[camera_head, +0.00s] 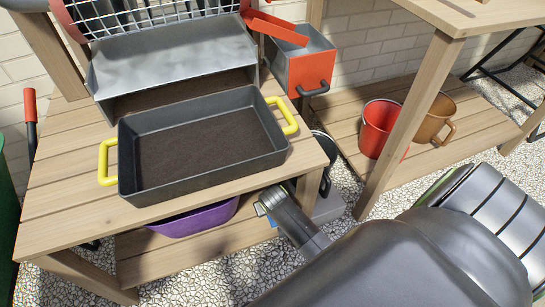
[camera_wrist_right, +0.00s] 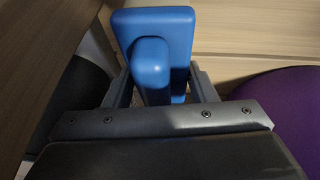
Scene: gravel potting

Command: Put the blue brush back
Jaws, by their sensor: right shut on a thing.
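The blue brush (camera_wrist_right: 178,30) is in the right wrist view, between the two fingers of my right gripper (camera_wrist_right: 160,84). The gripper is shut on its rounded handle, and a flat blue block shows beyond the handle. In the head view my right gripper (camera_head: 264,207) is low at the front right of the wooden table, by the lower shelf. The table top and arm hide most of the brush there. My left gripper is not in view.
A purple tub (camera_head: 195,219) sits on the lower shelf beside my right gripper; it also shows in the right wrist view (camera_wrist_right: 288,108). A dark tray with yellow handles (camera_head: 205,150) stands on the table (camera_head: 60,205). A red pot (camera_head: 378,128) and brown pot (camera_head: 432,120) stand on the right shelf.

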